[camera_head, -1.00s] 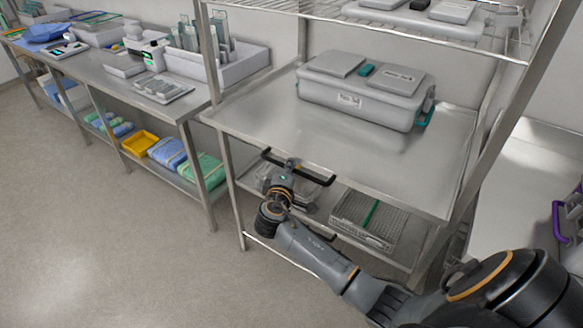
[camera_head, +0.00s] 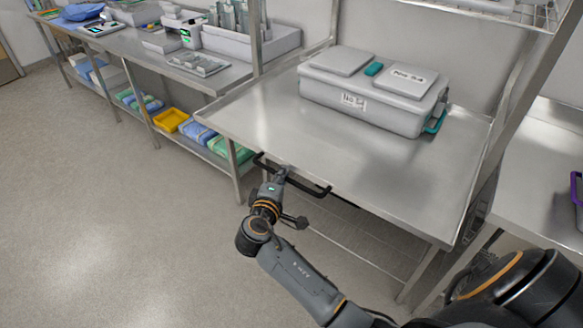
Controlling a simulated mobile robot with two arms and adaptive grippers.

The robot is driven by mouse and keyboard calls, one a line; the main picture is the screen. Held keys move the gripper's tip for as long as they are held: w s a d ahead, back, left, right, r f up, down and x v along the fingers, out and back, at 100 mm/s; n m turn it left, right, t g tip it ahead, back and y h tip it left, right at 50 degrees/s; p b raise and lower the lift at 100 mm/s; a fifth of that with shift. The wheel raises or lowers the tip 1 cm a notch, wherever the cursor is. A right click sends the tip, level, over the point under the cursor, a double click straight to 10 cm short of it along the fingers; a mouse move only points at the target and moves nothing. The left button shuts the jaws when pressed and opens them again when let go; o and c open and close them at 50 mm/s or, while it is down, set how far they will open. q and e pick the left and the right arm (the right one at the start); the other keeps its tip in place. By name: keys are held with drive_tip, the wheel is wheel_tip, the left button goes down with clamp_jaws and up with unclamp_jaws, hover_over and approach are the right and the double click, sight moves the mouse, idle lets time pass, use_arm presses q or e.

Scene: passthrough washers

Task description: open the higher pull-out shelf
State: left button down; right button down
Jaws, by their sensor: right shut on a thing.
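The higher pull-out shelf (camera_head: 265,125) is a steel tray-like surface in the rack, standing drawn out toward me. A black bar handle (camera_head: 310,187) runs along its front edge. My right gripper (camera_head: 285,172) is shut on the middle of this handle, its arm reaching in from the lower right. The fingertips are small and partly hidden by the gripper body. My left gripper is not in view.
A grey lidded case (camera_head: 350,105) sits on the shelf. Below is a wire lower shelf (camera_head: 360,245), mostly covered. A side table (camera_head: 215,80) with trays and bottles stands left; a yellow bin (camera_head: 170,120) is under it. Open floor lies front left.

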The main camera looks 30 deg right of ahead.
drive_tip(key=shift+s+a, duration=0.25)
drive_tip(key=shift+a, duration=0.35)
drive_tip(key=shift+s+a, duration=0.2)
drive_tip(key=shift+a, duration=0.35)
drive_tip(key=c, duration=1.4)
unclamp_jaws()
drive_tip(key=shift+o, duration=0.2)
drive_tip(key=v, duration=1.2)
